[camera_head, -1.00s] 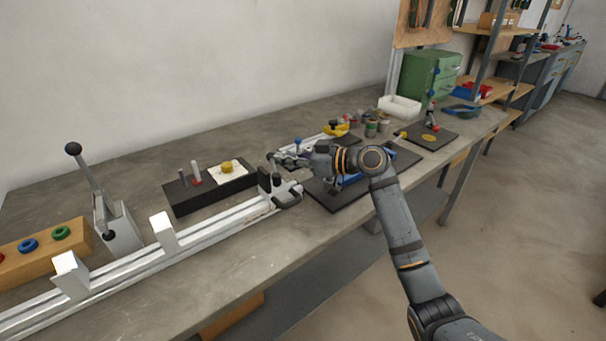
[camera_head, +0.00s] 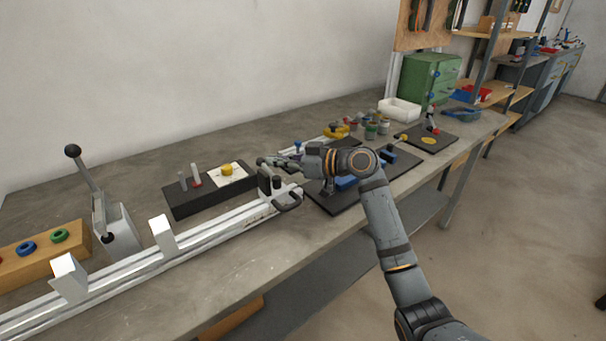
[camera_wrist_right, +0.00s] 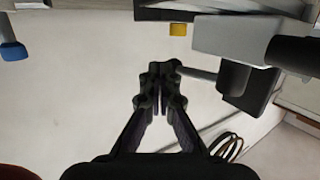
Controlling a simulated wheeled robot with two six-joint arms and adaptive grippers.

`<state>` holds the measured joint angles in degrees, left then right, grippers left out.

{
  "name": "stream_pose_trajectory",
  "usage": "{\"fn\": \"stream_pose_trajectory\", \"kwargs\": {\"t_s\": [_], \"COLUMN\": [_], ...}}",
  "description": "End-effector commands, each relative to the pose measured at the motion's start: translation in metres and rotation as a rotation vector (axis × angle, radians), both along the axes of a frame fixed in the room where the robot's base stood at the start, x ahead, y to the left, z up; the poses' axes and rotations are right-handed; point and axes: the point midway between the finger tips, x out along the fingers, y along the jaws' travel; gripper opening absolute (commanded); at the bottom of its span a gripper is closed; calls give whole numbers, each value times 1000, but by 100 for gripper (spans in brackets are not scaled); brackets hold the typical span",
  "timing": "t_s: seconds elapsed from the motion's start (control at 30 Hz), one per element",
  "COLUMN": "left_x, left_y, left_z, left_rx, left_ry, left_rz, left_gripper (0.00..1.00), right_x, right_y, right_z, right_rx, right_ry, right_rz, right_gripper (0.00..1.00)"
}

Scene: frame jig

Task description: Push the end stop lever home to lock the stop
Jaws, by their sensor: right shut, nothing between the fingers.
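The aluminium rail (camera_head: 205,238) runs along the front of the bench. At its right end is the end stop, with a dark upright block (camera_head: 264,181), a dark post (camera_head: 277,184) and a black looped handle (camera_head: 289,203). I cannot tell for sure which part is the lever. My right gripper (camera_head: 261,162) is shut and empty, just above and behind the stop. In the right wrist view the shut fingertips (camera_wrist_right: 160,76) are beside a grey rod (camera_wrist_right: 199,74) that meets a black block (camera_wrist_right: 245,88); contact is unclear. My left gripper is out of view.
A toggle press (camera_head: 121,235) and a wooden ring holder (camera_head: 38,263) stand left. A dark plate (camera_head: 340,205) lies under my right arm. Bare bench lies in front of the rail.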

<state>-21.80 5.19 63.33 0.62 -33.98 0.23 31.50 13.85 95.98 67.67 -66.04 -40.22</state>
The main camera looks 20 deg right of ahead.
Motion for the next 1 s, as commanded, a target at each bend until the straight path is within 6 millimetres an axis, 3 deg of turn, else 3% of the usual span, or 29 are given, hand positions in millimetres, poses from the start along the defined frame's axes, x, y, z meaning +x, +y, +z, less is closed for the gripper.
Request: {"fn": "stream_pose_trajectory", "kwargs": {"t_s": [0.33, 0.7, 1.0], "left_x": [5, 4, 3], "left_y": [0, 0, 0], "left_z": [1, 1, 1], "left_rx": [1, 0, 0], "left_ry": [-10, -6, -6], "left_rz": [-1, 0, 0], "left_gripper": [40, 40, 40], "right_x": [-4, -53, -74], "right_y": [-6, -65, -88], "right_z": [1, 14, 22], "right_rx": [-2, -8, -3], "right_ry": [-1, 1, 0], "right_rz": [-2, -3, -1], "right_gripper": [0, 0, 0]}}
